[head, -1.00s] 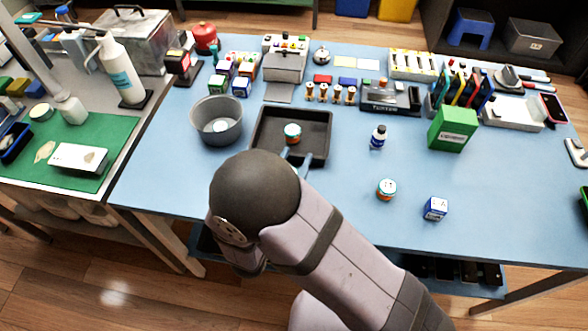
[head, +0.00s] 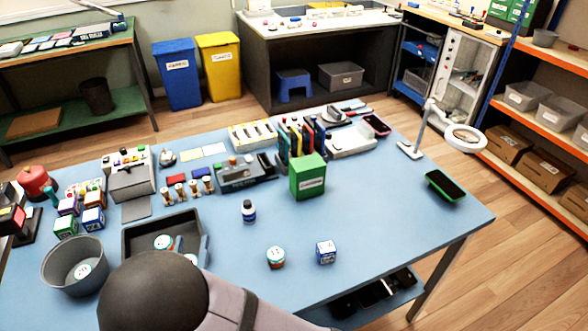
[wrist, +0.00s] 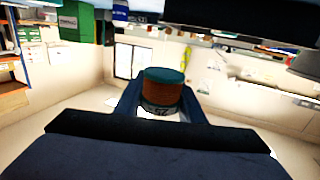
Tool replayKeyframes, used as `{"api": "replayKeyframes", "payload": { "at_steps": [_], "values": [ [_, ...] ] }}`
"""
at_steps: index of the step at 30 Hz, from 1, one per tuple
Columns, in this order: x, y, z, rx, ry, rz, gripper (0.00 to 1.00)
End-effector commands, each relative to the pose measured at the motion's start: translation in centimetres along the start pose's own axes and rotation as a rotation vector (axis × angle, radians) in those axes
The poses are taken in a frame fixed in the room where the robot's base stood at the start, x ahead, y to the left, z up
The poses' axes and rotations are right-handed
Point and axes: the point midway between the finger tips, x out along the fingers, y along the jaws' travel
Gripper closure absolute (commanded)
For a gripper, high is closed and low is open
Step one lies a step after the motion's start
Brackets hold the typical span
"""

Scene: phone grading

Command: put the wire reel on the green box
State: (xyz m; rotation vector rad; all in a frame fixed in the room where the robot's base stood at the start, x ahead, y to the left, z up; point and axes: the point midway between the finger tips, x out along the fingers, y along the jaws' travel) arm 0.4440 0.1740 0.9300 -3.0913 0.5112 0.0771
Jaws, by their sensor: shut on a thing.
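The wire reel (wrist: 163,92) has a teal rim and a copper-brown winding. It sits between the fingers of my gripper (wrist: 162,104) in the wrist view, which is shut on it, with pale walls behind. In the head view the reel (head: 163,242) shows in front of the dark tray, with my dark round arm joint hiding most of the gripper. The green box (head: 308,178) stands upright right of the tray, apart from the reel, with nothing on its top. The box also shows in the wrist view (wrist: 75,20) at the upper left.
A similar teal-topped reel (head: 275,258) and a blue-white box (head: 326,252) stand at the front. A small bottle (head: 249,211) is between the tray (head: 134,236) and the green box. Colored binders (head: 297,140) stand behind the box.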

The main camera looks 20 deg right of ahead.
Motion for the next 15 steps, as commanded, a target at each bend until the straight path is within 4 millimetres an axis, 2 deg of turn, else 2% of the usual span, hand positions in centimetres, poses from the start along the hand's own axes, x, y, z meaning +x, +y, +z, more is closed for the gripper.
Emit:
{"api": "replayKeyframes", "payload": {
  "at_steps": [1, 5, 6, 15],
  "values": [
    [1.4, 1.5, 0.1, 0.004, 0.001, 0.050, 0.86],
    [4.8, 6.0, -0.1, 0.012, 0.001, 0.185, 0.86],
    [5.9, 7.6, -0.1, 0.014, 0.001, 0.231, 0.86],
    [12.2, 19.8, -1.7, 0.034, 0.002, 0.571, 0.86]
  ]
}}
